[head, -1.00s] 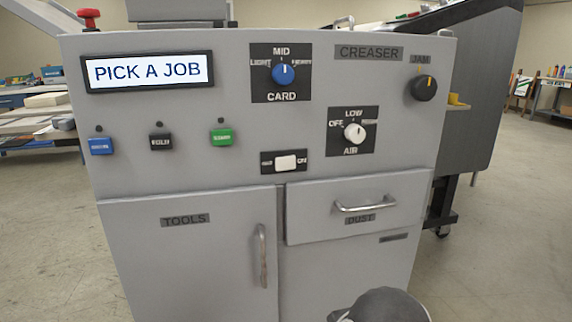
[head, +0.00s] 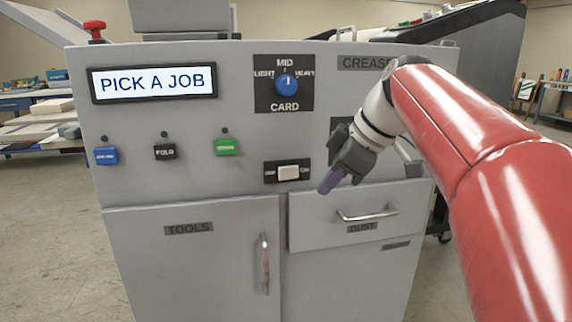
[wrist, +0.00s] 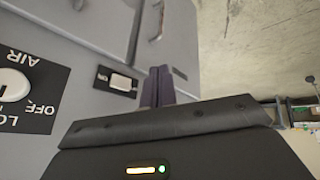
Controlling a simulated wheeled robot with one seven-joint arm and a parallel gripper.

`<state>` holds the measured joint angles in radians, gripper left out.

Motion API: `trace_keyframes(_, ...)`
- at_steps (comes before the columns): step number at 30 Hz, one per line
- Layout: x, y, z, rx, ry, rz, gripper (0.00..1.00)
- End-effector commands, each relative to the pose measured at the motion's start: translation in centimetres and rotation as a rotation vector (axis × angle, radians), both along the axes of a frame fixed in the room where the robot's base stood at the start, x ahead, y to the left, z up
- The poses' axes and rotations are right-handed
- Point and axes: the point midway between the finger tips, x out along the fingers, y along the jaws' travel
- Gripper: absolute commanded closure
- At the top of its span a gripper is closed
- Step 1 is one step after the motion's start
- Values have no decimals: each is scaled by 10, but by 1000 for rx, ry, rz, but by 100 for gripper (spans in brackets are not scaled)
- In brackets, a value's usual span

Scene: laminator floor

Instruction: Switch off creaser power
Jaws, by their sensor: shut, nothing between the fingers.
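The creaser (head: 130,190) is a grey cabinet whose lit display (head: 153,81) reads "PICK A JOB". Its white rocker switch (head: 289,173) sits on a black plate above the drawer; the end marked for on or off is too small to read surely. The switch also shows in the wrist view (wrist: 122,82). My gripper (head: 328,184) is shut and empty, with purple fingertips, just right of and slightly below the switch, apart from it. In the wrist view the fingertips (wrist: 157,84) point toward the panel beside the switch. My gripper and arm hide most of the AIR dial and the JAM knob in the head view.
A blue CARD dial (head: 286,85) points to MID. Blue (head: 106,156), black (head: 165,152) and green (head: 227,147) buttons sit left of the switch. The dust drawer handle (head: 367,215) and tools door handle (head: 265,264) stick out below. The white AIR dial (wrist: 14,85) is near my gripper.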

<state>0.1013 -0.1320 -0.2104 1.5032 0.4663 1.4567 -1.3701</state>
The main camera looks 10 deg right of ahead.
Motion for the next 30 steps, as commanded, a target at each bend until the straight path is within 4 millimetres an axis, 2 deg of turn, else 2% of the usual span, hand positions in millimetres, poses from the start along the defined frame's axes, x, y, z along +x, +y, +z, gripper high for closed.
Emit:
trace_keyframes(1,13,-5,12,-17,-31,70,100)
trace_keyframes(4,30,-11,31,-55,-97,217,100)
trace_keyframes(11,50,-18,53,-119,-199,427,100)
trace_keyframes(24,53,-18,55,-131,-217,465,100)
trace_keyframes(30,60,-10,40,-130,-216,466,100)
